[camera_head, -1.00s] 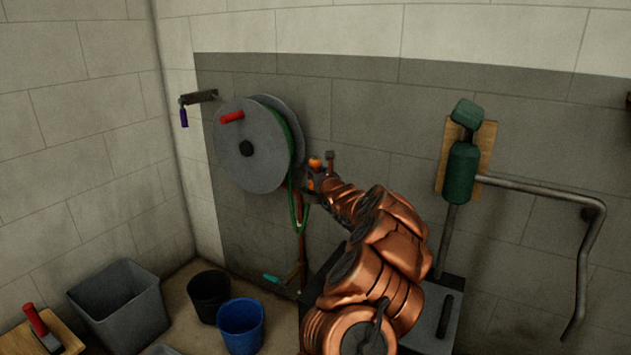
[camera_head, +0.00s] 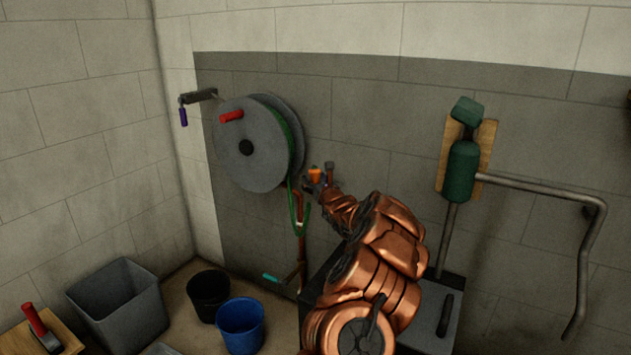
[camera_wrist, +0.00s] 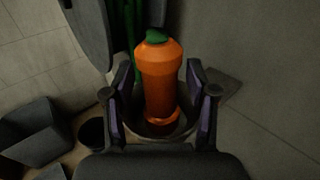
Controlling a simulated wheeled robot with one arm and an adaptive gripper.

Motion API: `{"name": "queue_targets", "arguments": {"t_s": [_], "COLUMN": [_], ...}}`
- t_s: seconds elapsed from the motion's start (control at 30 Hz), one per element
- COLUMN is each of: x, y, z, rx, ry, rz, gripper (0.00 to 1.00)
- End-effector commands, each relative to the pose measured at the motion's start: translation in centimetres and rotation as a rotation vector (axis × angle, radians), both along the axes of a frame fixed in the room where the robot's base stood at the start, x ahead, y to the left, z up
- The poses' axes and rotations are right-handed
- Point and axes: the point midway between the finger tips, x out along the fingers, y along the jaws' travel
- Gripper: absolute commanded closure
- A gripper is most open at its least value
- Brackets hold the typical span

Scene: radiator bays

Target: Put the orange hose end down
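The orange hose end (camera_wrist: 159,80) stands between the fingers of my gripper (camera_wrist: 160,105) in the wrist view, with a green tip at its top. Gaps show between it and both fingers, so my gripper is open around it. Its lower end is within a round, pale-rimmed holder (camera_wrist: 184,130). In the head view the orange hose end (camera_head: 314,176) shows as a small patch at the tip of my gripper (camera_head: 318,186), right of the reel. Its lower part is hidden there.
A grey hose reel (camera_head: 250,150) with a red handle and green hose is on the wall to the left. A copper pipe (camera_head: 301,245) runs below it. A green cylinder (camera_head: 462,172) and bent pipe (camera_head: 540,190) are at right. Buckets (camera_head: 240,325) stand on the floor.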

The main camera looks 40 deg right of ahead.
Motion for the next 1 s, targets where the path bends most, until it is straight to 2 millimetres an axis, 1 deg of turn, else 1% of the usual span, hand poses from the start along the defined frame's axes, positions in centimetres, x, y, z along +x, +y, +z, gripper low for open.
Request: {"name": "queue_targets", "arguments": {"t_s": [0.23, 0.37, 0.57, 0.7, 0.83, 1.0], "x": [0.0, 0.0, -1.6, -2.8, -4.3, -5.8], "y": [0.0, 0.0, 0.4, 1.3, 1.6, 2.6], "z": [0.0, 0.4, 0.4, 0.3, 0.4, 0.4], "rx": [0.0, 0.0, 0.003, 0.004, 0.003, 0.005], "ry": [0.0, 0.0, -0.001, -0.004, -0.003, -0.004], "rz": [0.0, 0.0, -0.004, 0.001, -0.004, 0.001], "gripper": [0.42, 0.42, 0.42, 0.42, 0.42, 0.42]}}
